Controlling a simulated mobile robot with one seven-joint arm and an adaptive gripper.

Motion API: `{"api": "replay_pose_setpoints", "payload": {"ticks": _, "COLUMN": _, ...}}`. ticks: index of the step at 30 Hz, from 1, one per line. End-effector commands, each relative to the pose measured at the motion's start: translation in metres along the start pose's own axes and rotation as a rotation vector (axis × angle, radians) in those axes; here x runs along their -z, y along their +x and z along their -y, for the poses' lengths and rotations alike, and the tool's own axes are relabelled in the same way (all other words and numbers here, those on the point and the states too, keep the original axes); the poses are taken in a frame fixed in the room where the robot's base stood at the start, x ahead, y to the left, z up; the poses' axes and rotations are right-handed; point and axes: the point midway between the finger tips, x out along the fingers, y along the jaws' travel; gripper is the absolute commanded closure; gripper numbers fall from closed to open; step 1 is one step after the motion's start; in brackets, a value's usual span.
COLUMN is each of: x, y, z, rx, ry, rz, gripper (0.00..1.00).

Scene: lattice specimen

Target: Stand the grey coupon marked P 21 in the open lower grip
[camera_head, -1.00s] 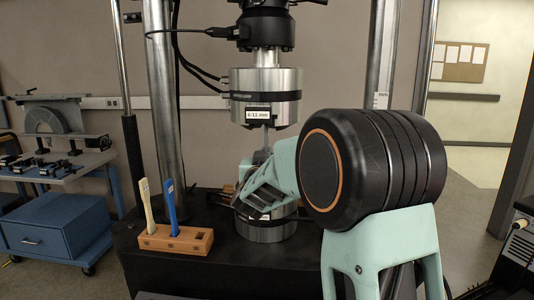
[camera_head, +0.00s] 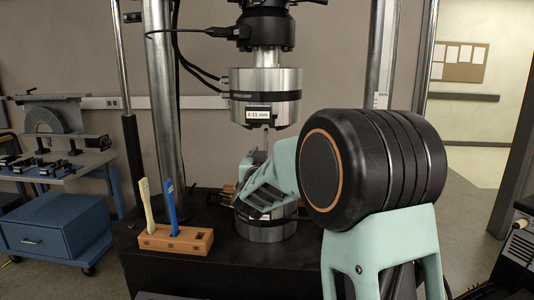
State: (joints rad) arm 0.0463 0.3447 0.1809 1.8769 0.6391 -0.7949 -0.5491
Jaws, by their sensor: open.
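A thin grey upright strip (camera_head: 265,138), apparently the coupon, shows just below the upper grip; its P 21 mark cannot be read. The lower grip (camera_head: 265,231) is a silver cylinder under my arm. My teal gripper (camera_head: 246,172) is open, between the two grips and close to the strip. My own arm hides most of the gripper, the strip's lower part and the lower grip's top. I cannot see how the strip's lower end sits in the lower grip.
The upper grip (camera_head: 265,97), labelled 6-11 mm, hangs above. A blue cart (camera_head: 58,228) is at far left.

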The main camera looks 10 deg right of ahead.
Motion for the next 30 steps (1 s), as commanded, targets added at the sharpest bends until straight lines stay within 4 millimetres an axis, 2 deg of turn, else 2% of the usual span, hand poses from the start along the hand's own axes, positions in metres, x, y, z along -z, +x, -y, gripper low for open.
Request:
{"api": "replay_pose_setpoints", "payload": {"ticks": 1, "x": -0.036, "y": -0.003, "z": -0.001, "rx": 0.003, "ry": -0.020, "rz": 0.058, "gripper": 0.58}}
{"api": "replay_pose_setpoints", "payload": {"ticks": 14, "x": -0.036, "y": -0.031, "z": 0.001, "rx": 0.007, "ry": -0.019, "rz": 0.058, "gripper": 0.58}}
{"api": "replay_pose_setpoints", "payload": {"ticks": 21, "x": -0.029, "y": -0.047, "z": 0.001, "rx": 0.005, "ry": -0.015, "rz": 0.047, "gripper": 0.58}}
{"api": "replay_pose_setpoints", "payload": {"ticks": 30, "x": -0.024, "y": -0.052, "z": 0.000, "rx": 0.005, "ry": -0.014, "rz": 0.042, "gripper": 0.58}}
